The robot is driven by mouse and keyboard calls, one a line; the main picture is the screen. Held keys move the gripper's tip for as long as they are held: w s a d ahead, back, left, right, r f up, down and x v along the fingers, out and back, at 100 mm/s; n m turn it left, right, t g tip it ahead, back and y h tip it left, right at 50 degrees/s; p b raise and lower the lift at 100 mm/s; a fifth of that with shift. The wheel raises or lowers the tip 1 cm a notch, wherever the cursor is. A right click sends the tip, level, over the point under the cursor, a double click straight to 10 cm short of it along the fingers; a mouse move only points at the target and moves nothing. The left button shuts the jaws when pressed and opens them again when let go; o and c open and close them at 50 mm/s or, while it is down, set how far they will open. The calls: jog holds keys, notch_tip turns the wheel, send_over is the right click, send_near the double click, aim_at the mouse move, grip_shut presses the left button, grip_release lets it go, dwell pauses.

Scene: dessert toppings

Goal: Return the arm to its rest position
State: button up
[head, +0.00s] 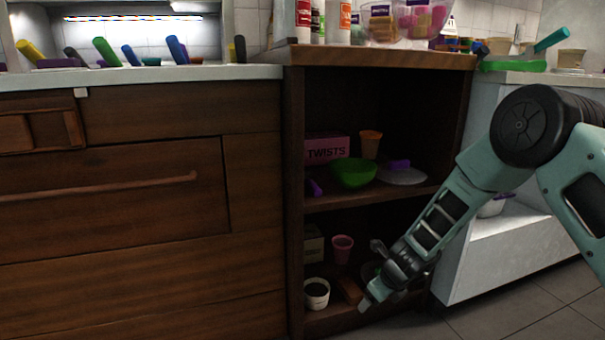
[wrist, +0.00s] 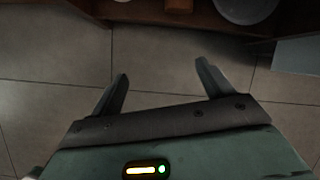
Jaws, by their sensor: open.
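My gripper (head: 372,298) hangs low in front of the open wooden shelf unit (head: 294,200) in the head view, at the height of its bottom shelf. My arm (head: 440,222) reaches down to it from the right. In the wrist view my gripper (wrist: 160,88) has its two fingers spread apart. Nothing is between them, and the tiled floor shows beyond.
The shelves hold a pink TWISTS box (head: 327,149), a green bowl (head: 354,173), an orange cup (head: 370,145), a pink cup (head: 342,248) and a white cup (head: 316,293). A white counter unit (head: 500,255) stands right. Floor (wrist: 55,115) below my gripper is clear.

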jog(key=s+a+r+n+g+y+p, duration=0.1)
jog(key=s+a+r+n+p, duration=0.1)
jog(key=s+a+r+n, duration=0.35)
jog(key=s+a+r+n+g+y+p, duration=0.1)
jog(key=s+a+r+n+p, duration=0.2)
jog(key=s+r+n, duration=0.55)
jog(key=s+a+r+n+g+y+p, duration=0.15)
jog(key=s+a+r+n, duration=0.3)
jog(key=r, duration=0.55)
jog(key=s+d+r+n+g+h+p, duration=0.1)
jog(key=s+d+r+n+h+p, duration=0.2)
jog(key=s+r+n, duration=0.5)
jog(key=s+d+r+n+h+p, duration=0.25)
jog(key=s+d+n, duration=0.25)
jog(key=s+n, duration=0.65)
notch_tip(320, 180, up, 38)
jog(key=m+p, duration=0.1)
jog(key=p, duration=3.7)
jog(key=shift+s+r+m+y, duration=0.15)
jog(key=shift+s+m+y, duration=0.25)
jog(key=shift+s, duration=0.05)
jog(key=shift+a, duration=0.1)
